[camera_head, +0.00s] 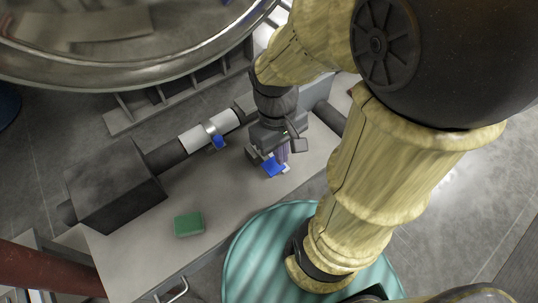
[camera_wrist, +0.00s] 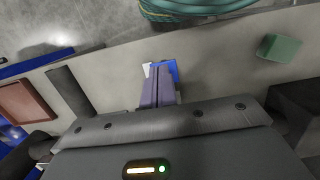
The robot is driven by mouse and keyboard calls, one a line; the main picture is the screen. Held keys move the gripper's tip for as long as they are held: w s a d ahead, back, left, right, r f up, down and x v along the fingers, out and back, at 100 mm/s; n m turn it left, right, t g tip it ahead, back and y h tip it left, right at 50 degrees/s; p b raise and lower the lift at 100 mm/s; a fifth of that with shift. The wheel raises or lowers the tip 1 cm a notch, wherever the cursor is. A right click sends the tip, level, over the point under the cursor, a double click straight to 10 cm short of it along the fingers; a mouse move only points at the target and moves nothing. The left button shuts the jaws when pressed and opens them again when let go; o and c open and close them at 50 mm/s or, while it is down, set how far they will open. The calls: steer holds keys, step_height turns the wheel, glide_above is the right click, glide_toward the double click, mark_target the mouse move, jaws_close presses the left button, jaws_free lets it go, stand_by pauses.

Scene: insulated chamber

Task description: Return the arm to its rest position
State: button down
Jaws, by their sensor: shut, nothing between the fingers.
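My arm, in a pale yellow cover, comes down from the top right in the head view. My gripper (camera_head: 283,157) is over the grey bench (camera_head: 150,245), and its purple fingers are together with nothing held. In the wrist view my gripper (camera_wrist: 158,76) points towards a small blue and white piece (camera_wrist: 172,68) just beyond the fingertips. That blue piece (camera_head: 272,167) also shows beside the fingertips in the head view. I cannot tell whether they touch. The base of the gripper hides part of the bench.
A green block (camera_head: 188,224) lies on the bench. A dark box (camera_head: 113,183) joins a pipe with a white section (camera_head: 208,130) and a blue handle (camera_head: 218,142). A teal round thing (camera_head: 265,255) is at the front. A large metal-rimmed vessel (camera_head: 130,75) fills the upper left.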

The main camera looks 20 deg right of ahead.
steer(key=shift+s+r+p, duration=0.1)
steer(key=shift+r+p, duration=0.25)
steer(key=shift+r, duration=0.3)
steer(key=w+r+m+t+p, duration=0.3)
steer(key=w+r+t+p, duration=0.1)
steer(key=w+p, duration=0.3)
steer(key=shift+w+r, duration=0.2)
steer(key=shift+r, duration=0.4)
steer(key=shift+a, duration=0.1)
stand_by(1.9)
